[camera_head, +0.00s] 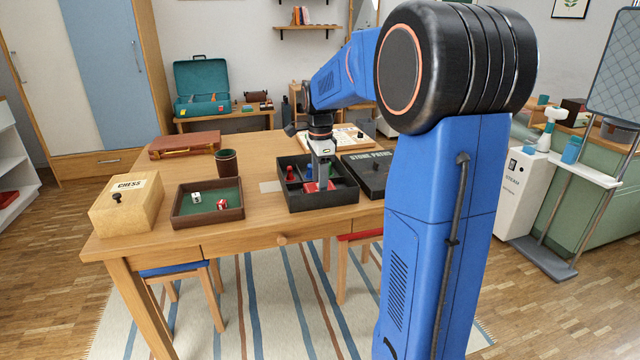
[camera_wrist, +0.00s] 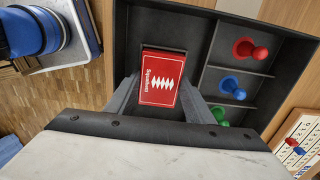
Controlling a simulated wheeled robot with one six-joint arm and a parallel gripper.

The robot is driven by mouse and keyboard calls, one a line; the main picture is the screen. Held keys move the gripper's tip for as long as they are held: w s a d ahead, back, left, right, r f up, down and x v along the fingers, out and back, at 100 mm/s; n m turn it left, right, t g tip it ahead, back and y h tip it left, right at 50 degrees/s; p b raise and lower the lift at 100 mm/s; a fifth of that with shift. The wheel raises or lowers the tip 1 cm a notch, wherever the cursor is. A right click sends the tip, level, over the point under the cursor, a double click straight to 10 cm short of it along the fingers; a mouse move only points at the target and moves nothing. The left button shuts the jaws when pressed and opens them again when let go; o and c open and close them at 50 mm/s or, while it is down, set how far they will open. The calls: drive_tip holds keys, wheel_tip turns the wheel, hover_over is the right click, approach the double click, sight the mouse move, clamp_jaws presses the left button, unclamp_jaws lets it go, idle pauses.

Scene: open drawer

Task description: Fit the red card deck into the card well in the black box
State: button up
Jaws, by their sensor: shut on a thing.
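The red card deck (camera_wrist: 160,88), with white markings on its face, is between the two fingers of my gripper (camera_wrist: 158,100) in the wrist view. My gripper (camera_head: 321,184) points down over the black box (camera_head: 342,200) in the head view, and a bit of the red deck (camera_head: 311,187) shows beside it. In the wrist view the deck lies over or in the wide compartment of the black box (camera_wrist: 160,20). I cannot tell whether it touches the floor there. Red (camera_wrist: 250,48), blue (camera_wrist: 232,87) and green pawns (camera_wrist: 219,114) stand in the side compartments.
A dark lid (camera_head: 366,178) reading "STONE PATHS" lies right of the box. A dice tray (camera_head: 207,217), a brown cup (camera_head: 227,162) and a wooden chess box (camera_head: 125,205) stand to the left. A board with pieces (camera_head: 345,138) lies behind. Bare table (camera_head: 262,222) shows left of the box.

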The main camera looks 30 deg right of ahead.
drive_tip(key=shift+s+a+f, duration=0.1)
drive_tip(key=shift+s+f, duration=0.1)
drive_tip(key=shift+f, duration=0.75)
drive_tip(key=o, duration=1.1)
wheel_tip(320, 180, up, 13)
drive_tip(key=s+a+f+n+t, duration=0.1)
drive_tip(key=s+a+n, duration=0.4)
drive_tip(key=s, duration=0.2)
drive_tip(key=s+a+f+n+t, duration=0.1)
drive_tip(key=s+a+f+n, duration=0.1)
drive_tip(key=s+a+n, duration=0.4)
drive_tip(key=s+a+f+n+t, duration=0.1)
drive_tip(key=s+a+f+n, duration=0.1)
drive_tip(key=s+f+n, duration=0.3)
drive_tip(key=s+a+f+n+t, duration=0.1)
drive_tip(key=s+f+n, duration=0.4)
drive_tip(key=s, duration=0.6)
drive_tip(key=shift+s+a+f+t, duration=0.3)
drive_tip(key=shift+s+a+f, duration=0.15)
drive_tip(key=shift+a, duration=0.35)
